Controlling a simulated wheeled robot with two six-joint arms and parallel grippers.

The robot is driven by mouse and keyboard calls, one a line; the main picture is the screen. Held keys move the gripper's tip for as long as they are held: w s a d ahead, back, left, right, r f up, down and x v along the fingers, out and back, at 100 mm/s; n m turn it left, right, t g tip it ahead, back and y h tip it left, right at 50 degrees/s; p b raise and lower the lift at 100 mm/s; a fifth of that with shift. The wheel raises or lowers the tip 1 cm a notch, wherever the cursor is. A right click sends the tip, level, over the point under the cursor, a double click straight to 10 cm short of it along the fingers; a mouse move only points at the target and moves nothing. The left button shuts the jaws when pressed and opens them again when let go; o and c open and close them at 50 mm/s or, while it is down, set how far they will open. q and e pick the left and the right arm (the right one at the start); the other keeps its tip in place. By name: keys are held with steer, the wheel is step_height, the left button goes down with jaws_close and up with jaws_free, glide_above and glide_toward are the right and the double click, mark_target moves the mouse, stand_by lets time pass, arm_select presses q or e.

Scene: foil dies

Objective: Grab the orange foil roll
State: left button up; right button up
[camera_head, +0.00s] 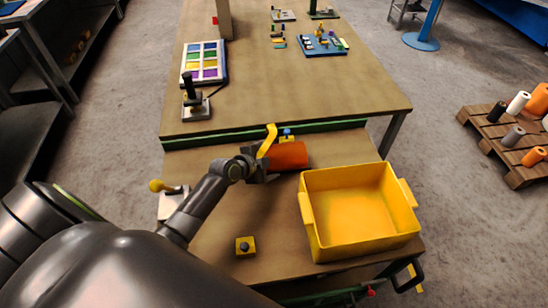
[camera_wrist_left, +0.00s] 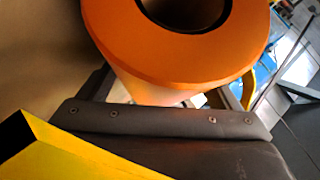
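The orange foil roll (camera_head: 288,156) lies on its side on the near table, left of the yellow crate. My left gripper (camera_head: 262,168) is at the roll's left end, which it partly hides in the head view. In the left wrist view the orange roll (camera_wrist_left: 180,55) fills the top, its dark hollow core facing the camera. My left gripper (camera_wrist_left: 168,98) has its fingers apart on either side of the roll's lower part, with pale gaps beside the roll. It looks open; contact is hard to tell. My right gripper is not in view.
The yellow crate (camera_head: 313,246) stands empty right of the roll. A yellow lever (camera_head: 267,141) rises close to my gripper. A small yellow button box (camera_head: 245,246) sits near the front. A green-edged step (camera_head: 230,137) leads to the rear table. A pallet (camera_head: 512,167) with several rolls is at right.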

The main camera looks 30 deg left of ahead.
arm_select(q)
steer(key=c, duration=0.9)
steer(key=shift+w+r, duration=0.1)
steer(key=shift+c, duration=0.7)
